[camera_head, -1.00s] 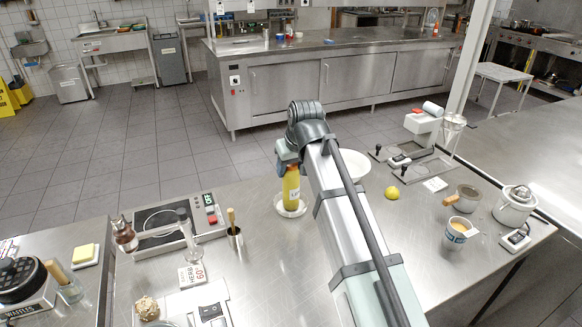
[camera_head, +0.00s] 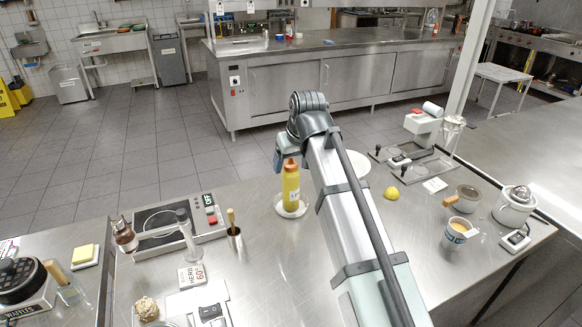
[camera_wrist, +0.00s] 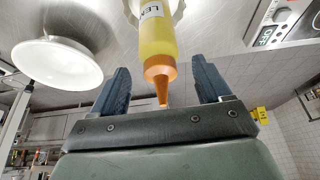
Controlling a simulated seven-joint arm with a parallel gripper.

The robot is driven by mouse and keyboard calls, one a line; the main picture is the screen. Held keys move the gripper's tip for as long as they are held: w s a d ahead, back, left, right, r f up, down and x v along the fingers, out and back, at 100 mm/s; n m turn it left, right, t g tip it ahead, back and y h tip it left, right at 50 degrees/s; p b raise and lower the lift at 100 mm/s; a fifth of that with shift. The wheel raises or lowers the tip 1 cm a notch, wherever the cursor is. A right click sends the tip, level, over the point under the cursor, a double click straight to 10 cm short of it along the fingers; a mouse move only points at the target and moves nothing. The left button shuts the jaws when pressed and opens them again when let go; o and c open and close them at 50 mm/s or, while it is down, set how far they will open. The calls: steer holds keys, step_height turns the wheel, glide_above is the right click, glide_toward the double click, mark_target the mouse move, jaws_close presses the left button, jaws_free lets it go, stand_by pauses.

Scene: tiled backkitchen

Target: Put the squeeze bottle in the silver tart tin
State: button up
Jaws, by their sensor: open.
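The squeeze bottle (camera_head: 291,187) is yellow with an orange cap and nozzle. It stands upright in the silver tart tin (camera_head: 303,211), whose pale rim shows around the bottle's base. My gripper (camera_head: 281,162) is just above and behind the bottle, partly hidden by my arm. In the wrist view the open fingers (camera_wrist: 162,84) are to either side of the orange nozzle with clear gaps, and the bottle (camera_wrist: 158,35) extends away from them. The tin's scalloped edge (camera_wrist: 178,8) shows at the top of that view.
A white dish (camera_head: 356,169) sits right of the bottle, partly behind my arm; it is large in the wrist view (camera_wrist: 58,62). A metal cup with a brush (camera_head: 235,238) and a hot plate (camera_head: 160,222) stand to the left. A lemon (camera_head: 391,193) lies to the right.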

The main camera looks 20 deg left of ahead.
steer(key=v, duration=0.9)
